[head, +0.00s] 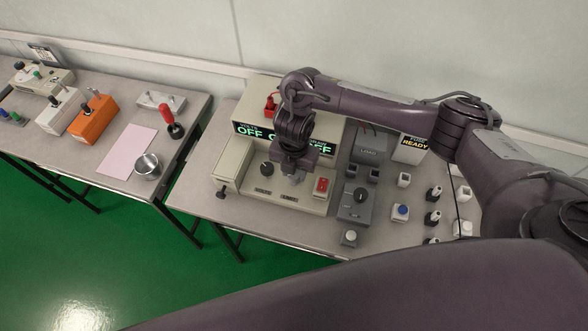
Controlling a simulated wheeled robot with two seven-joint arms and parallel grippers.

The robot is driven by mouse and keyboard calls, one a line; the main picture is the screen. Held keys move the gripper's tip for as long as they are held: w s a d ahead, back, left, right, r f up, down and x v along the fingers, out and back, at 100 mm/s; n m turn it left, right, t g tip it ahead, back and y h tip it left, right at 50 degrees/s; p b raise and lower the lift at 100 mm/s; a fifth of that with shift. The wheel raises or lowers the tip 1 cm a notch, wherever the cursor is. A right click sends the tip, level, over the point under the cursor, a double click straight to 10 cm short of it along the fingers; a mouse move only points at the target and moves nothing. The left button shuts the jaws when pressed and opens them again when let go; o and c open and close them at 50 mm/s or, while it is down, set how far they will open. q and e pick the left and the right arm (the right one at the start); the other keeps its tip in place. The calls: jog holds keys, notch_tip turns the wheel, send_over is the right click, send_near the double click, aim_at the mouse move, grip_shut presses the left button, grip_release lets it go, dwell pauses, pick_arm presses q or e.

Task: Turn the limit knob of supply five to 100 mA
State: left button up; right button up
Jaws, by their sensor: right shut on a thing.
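A beige bench supply (232,165) with a sloping front stands on the right-hand table. Its dark display has green letters; OFF reads clearly on the left, and my arm partly covers the rest. A black knob (267,169) shows on the left of its front panel, above a small dark label. A red switch (321,186) is at the right. My right gripper (293,178) reaches down onto the panel between them, above a second label. It is shut on what seems to be the limit knob, which the gripper hides. The knob's setting cannot be read. My left gripper is out of view.
Right of the supply are a grey box with a dark knob (361,194), a blue-topped button (400,212), a READY display (413,144) and several small sockets. The left table holds an orange box (93,120), a red-handled lever (168,120), a metal cup (147,166) and pink paper (128,150).

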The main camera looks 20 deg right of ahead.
jog(key=shift+w+r, duration=0.1)
jog(key=shift+w, duration=0.05)
jog(key=o, duration=1)
notch_tip(320, 180, up, 6)
jog(key=shift+r+p, duration=0.25)
jog(key=shift+p, duration=0.8)
jog(key=shift+r, duration=0.6)
